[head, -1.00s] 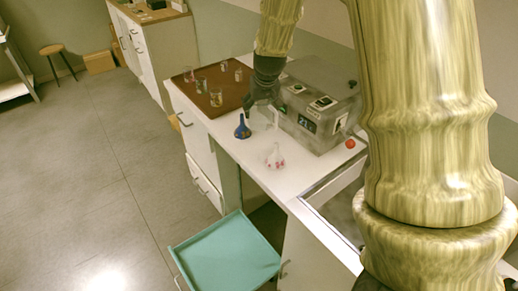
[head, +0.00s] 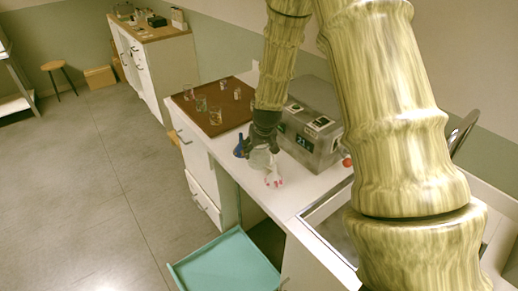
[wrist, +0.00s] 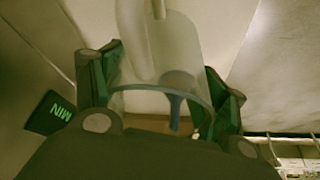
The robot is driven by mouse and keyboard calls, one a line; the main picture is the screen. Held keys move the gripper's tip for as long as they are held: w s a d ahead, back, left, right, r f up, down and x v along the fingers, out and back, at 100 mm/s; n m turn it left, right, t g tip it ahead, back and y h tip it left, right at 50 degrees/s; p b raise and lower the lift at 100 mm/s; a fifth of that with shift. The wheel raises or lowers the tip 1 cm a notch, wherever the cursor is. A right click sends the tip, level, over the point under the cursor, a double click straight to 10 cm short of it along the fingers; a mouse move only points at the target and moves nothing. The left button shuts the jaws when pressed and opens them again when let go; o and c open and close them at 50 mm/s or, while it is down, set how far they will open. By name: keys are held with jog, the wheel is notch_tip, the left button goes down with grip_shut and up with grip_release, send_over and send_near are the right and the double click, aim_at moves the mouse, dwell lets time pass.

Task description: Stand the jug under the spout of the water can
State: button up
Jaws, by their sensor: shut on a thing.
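My gripper (head: 262,146) is shut on a clear glass jug (head: 261,159), low over the white counter in front of the grey machine. In the wrist view the jug (wrist: 188,48) is a see-through cylinder between the two fingers (wrist: 160,95). I cannot tell whether its base touches the counter. A pale curved tube (wrist: 134,40) overlaps the jug in the wrist view; I cannot tell whether it is a spout. I cannot pick out the water can with certainty.
A blue flask (head: 240,146) stands left of the jug and a pink-spotted white flask (head: 273,179) stands just in front. The grey machine (head: 312,140) is behind, with a red ball (head: 347,162) at its right. Glasses stand on a brown board (head: 222,121).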

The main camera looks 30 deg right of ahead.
jog(key=shift+f, duration=0.2)
jog(key=shift+f, duration=0.15)
jog(key=o, duration=1.1)
jog(key=shift+c, duration=0.2)
jog(key=shift+r, duration=0.2)
